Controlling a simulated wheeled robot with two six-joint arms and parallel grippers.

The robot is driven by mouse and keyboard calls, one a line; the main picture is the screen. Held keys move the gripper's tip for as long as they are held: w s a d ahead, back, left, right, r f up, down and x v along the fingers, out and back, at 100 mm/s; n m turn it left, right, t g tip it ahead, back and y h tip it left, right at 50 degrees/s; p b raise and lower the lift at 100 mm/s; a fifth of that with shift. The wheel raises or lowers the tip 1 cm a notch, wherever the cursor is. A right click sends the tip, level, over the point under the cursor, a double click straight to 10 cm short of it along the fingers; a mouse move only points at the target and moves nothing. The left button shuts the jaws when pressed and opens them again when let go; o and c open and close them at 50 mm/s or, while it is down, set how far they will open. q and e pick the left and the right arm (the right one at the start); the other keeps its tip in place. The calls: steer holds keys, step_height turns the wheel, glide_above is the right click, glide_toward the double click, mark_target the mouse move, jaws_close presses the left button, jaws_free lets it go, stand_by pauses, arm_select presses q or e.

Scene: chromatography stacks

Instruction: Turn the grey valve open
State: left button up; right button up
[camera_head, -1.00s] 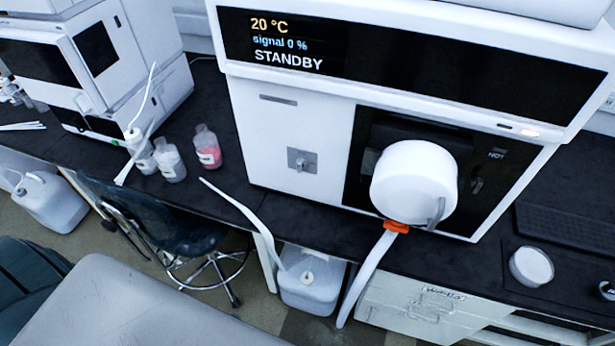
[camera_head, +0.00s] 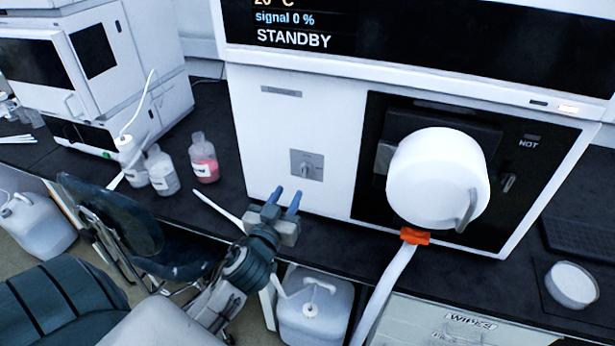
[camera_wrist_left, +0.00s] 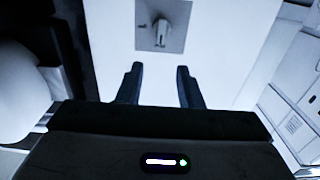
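The grey valve (camera_head: 306,171) is a small knob on a square grey plate on the white front panel of the instrument. It also shows in the left wrist view (camera_wrist_left: 161,31), beyond the fingertips and roughly centred between them. My left gripper (camera_head: 286,195) has blue fingers. It is just below and a little left of the valve in the head view, apart from it. In the left wrist view its two fingers (camera_wrist_left: 159,76) stand wide apart with nothing between them. My right gripper is not in view.
A white round housing (camera_head: 437,180) with an orange collar (camera_head: 415,236) and hose sticks out right of the valve. Bottles (camera_head: 203,158) stand on the dark bench to the left. A chair (camera_head: 120,220) is below. The instrument's display reads STANDBY.

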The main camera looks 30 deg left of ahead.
mark_target(303, 168)
arm_select(q)
steer(key=p+x, duration=0.3)
steer(key=x, duration=0.6)
steer(key=shift+s, duration=0.1)
steer(key=shift+w+a, duration=0.2)
steer(key=shift+w, duration=0.4)
steer(key=shift+w+f, duration=0.1)
steer(key=shift+w, duration=0.05)
steer(key=shift+c, duration=0.2)
steer(key=c, duration=0.6)
